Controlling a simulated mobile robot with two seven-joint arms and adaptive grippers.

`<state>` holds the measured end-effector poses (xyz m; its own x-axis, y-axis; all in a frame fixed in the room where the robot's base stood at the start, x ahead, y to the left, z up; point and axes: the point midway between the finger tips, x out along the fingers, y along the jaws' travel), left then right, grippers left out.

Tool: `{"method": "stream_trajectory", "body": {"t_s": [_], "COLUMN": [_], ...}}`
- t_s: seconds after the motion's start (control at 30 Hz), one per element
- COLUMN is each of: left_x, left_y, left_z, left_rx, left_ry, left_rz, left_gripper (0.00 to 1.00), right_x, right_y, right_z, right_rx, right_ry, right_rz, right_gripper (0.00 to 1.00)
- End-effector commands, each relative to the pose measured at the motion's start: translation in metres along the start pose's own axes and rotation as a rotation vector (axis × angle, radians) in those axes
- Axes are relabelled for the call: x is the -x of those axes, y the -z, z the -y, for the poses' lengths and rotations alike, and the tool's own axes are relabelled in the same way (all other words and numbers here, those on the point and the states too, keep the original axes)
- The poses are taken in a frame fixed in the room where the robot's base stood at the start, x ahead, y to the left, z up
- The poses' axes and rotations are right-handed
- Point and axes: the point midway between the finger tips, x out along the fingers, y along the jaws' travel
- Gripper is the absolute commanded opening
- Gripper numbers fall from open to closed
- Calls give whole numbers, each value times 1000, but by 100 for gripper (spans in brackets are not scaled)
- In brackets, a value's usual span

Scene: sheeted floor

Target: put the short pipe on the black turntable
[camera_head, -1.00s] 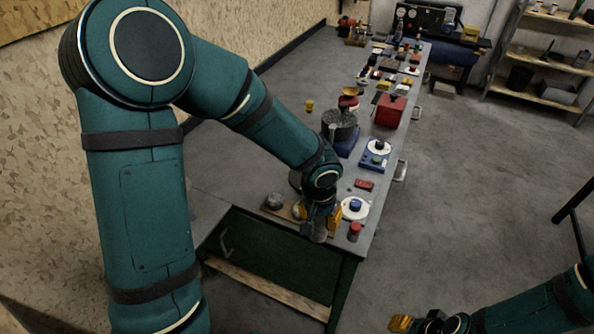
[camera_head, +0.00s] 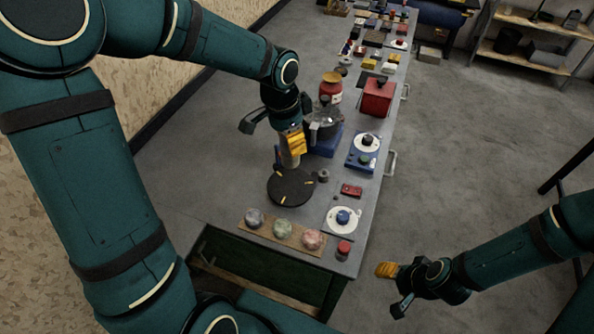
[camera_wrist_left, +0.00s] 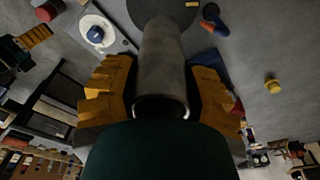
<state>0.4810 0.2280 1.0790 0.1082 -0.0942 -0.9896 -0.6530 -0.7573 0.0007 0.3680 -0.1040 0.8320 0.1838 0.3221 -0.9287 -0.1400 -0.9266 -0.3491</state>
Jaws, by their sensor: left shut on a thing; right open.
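The short pipe is a grey cylinder, seen in the head view (camera_head: 289,160) and in the left wrist view (camera_wrist_left: 162,70). My left gripper (camera_head: 292,143) is shut on it, with the yellow finger pads on both sides of it in the left wrist view (camera_wrist_left: 163,95). The pipe's lower end is over or near the far edge of the black turntable (camera_head: 290,190), a dark round disc with small yellow marks. I cannot tell whether they touch. The turntable also shows in the left wrist view (camera_wrist_left: 165,8). My right gripper (camera_head: 388,271) is open and empty beyond the bench's right side.
A board with several round stones (camera_head: 283,228) lies in front of the turntable. A white disc with a blue knob (camera_head: 343,218), a red-capped jar (camera_head: 343,250) and a small red block (camera_head: 352,190) stand to the right. A blue-based device (camera_head: 325,142) stands close behind. The bench's left side is clear.

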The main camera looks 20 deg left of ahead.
Motion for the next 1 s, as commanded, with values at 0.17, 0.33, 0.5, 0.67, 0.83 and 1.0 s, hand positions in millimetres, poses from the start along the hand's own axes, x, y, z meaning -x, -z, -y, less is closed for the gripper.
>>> {"method": "stream_trajectory", "body": {"t_s": [0.17,0.33,0.5,0.67,0.83,1.0], "left_x": [-22,-50,-62,-79,-97,-96], "left_y": [-4,-8,-9,-12,-14,-14], "left_z": [0,0,1,0,0,1], "left_rx": [-19,-19,-17,-18,-17,-17], "left_ry": [-6,-6,-3,-4,-4,-2], "left_rz": [0,-1,-2,-1,-1,-2], "left_gripper": [3,3,3,3,3,3], "right_x": [-4,-9,-10,-13,-16,-15], "right_y": [-1,-2,-3,-5,-6,-6], "right_z": [-1,-3,-3,-5,-6,-5], "right_rx": [0,1,2,3,4,4], "right_ry": [-1,-1,0,0,0,1], "right_rz": [0,4,6,9,12,12], "right_gripper": [57,57,57,57,57,57]}}
